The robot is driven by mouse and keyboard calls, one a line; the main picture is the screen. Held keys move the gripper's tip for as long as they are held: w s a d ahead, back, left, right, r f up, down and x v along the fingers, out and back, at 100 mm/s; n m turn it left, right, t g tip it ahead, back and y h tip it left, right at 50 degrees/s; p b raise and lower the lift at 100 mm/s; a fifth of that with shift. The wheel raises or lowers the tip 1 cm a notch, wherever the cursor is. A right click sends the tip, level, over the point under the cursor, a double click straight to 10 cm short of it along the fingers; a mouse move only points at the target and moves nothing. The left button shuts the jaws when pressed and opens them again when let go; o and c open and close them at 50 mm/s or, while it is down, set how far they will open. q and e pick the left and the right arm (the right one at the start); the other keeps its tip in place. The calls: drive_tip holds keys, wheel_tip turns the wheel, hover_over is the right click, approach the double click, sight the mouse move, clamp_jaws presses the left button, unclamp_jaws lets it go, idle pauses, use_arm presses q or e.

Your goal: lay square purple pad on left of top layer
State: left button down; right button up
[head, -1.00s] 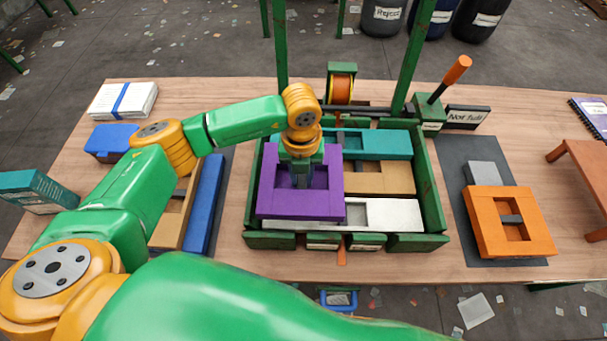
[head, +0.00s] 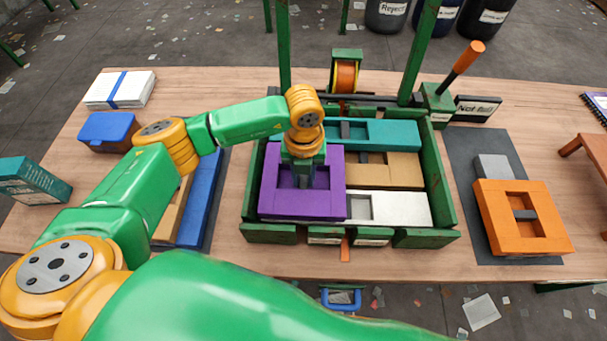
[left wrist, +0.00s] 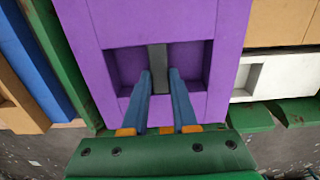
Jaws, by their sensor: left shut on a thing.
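The square purple pad (head: 328,200) is in the left part of the green-walled crate (head: 447,190), over the pieces there. It looks roughly level, and I cannot tell whether it rests fully on what is under it. My left gripper (head: 302,180) is over the pad's middle recess. In the left wrist view the two blue fingers (left wrist: 160,85) are shut on the grey bar in the recess of the purple pad (left wrist: 225,60). In the crate, a teal piece (head: 392,133) lies at the back, a tan piece (head: 400,166) in the middle, and a white piece (head: 405,208) at the front right. My right gripper is not seen.
An orange square pad (head: 490,220) and a grey piece lie on a dark mat (head: 470,150) at the right. Blue (head: 201,200) and tan long pieces lie left of the crate. Green posts and an orange-handled lever (head: 468,58) stand behind it.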

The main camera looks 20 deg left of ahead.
sight(304, 181)
use_arm(q)
drive_tip(key=shift+f+b, duration=0.3)
drive_tip(key=shift+f, duration=0.2)
drive_tip(key=c, duration=0.6)
unclamp_jaws()
drive_tip(key=shift+r, duration=0.1)
wheel_tip(304, 181, up, 7)
drive_tip(key=shift+b, duration=0.55)
